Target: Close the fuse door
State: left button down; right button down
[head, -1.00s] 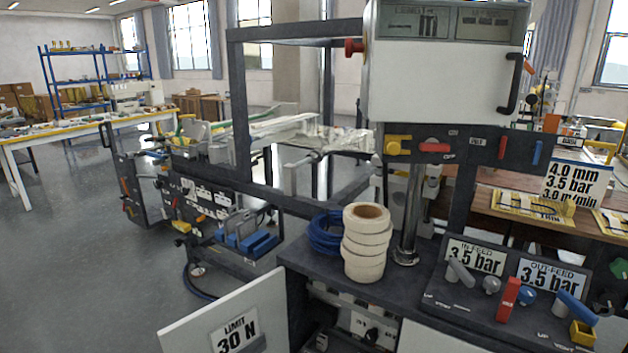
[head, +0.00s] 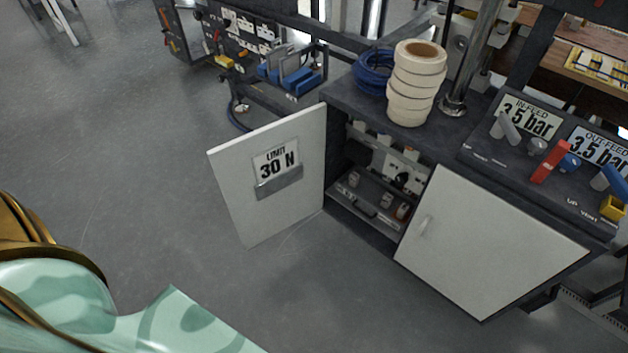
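A white door (head: 235,185) on the left of the dark cabinet stands wide open, swung out to the left. It carries a label reading "LIMIT 30 N" (head: 277,162) above a grey pocket. The open compartment (head: 375,195) behind it shows switches and small fuse-like parts on shelves. No gripper shows in the head view. Part of my own mint-green and gold body is at the lower left, apart from the door.
A stack of cream tape rolls (head: 416,85) and a coil of blue hose (head: 373,72) sit on the cabinet top. A sloped control panel (head: 520,150) with levers and pressure signs stands at the right. Grey floor (head: 150,130) is clear left of and in front of the open door.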

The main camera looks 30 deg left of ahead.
aim_at(270, 178)
jog(key=j+z, duration=0.7)
jog(key=j, duration=0.15)
jog(key=k+j+z, duration=0.1)
jog(key=j+z, duration=0.25)
jog(key=k+j, duration=0.1)
jog(key=j, duration=0.3)
jog(key=k+j+z, duration=0.1)
jog(key=j, duration=0.3)
jog(key=k+j, duration=0.1)
jog(key=j, duration=0.25)
jog(key=k+j+z, duration=0.1)
jog(key=j, duration=0.3)
jog(key=k+j, duration=0.1)
jog(key=j, duration=0.25)
jog(key=k+j+z, duration=0.1)
jog(key=j, duration=0.3)
jog(key=k+j, duration=0.15)
jog(key=j, duration=0.2)
jog(key=z, duration=0.05)
